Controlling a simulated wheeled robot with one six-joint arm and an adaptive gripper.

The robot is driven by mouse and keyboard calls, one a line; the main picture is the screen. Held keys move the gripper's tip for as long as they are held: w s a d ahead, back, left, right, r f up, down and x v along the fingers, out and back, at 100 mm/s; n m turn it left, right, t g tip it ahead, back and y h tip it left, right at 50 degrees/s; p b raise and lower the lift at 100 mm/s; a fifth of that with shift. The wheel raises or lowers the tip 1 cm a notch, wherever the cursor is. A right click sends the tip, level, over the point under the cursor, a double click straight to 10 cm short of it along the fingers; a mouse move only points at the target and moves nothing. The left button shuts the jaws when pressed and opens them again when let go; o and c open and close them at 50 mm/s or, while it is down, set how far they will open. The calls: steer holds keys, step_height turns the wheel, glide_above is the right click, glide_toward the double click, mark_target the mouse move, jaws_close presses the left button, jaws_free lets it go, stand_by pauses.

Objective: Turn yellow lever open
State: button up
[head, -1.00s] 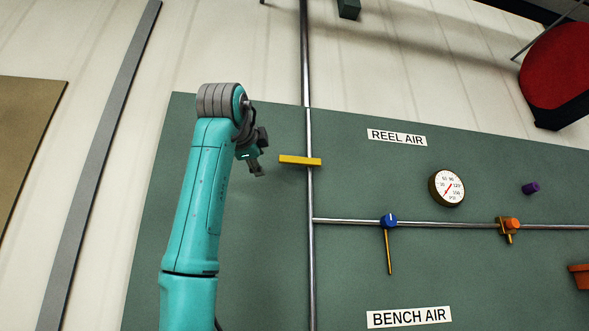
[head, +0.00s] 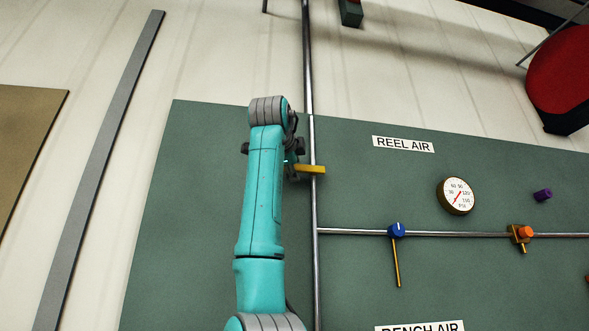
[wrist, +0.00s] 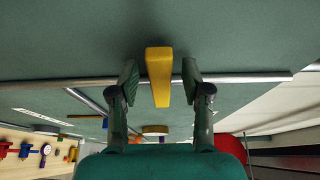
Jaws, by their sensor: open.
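The yellow lever (head: 311,169) sticks out sideways to the left from the vertical metal pipe (head: 315,205), below and left of the REEL AIR label (head: 403,144). My gripper (head: 292,171) is at the lever's left end in the head view, partly hidden behind my arm. In the wrist view the yellow lever (wrist: 160,75) lies between the two open fingers of my gripper (wrist: 160,80), with a gap visible on each side. I cannot tell how deep the lever sits between the fingers.
A horizontal pipe (head: 455,233) branches right, carrying a blue-capped valve (head: 396,230) with a hanging handle and an orange-knobbed valve (head: 525,233). A round gauge (head: 456,196) sits above it. A red reel (head: 562,70) is at upper right. The green panel left of my arm is bare.

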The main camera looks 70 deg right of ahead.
steer(key=shift+d, duration=0.6)
jaws_close()
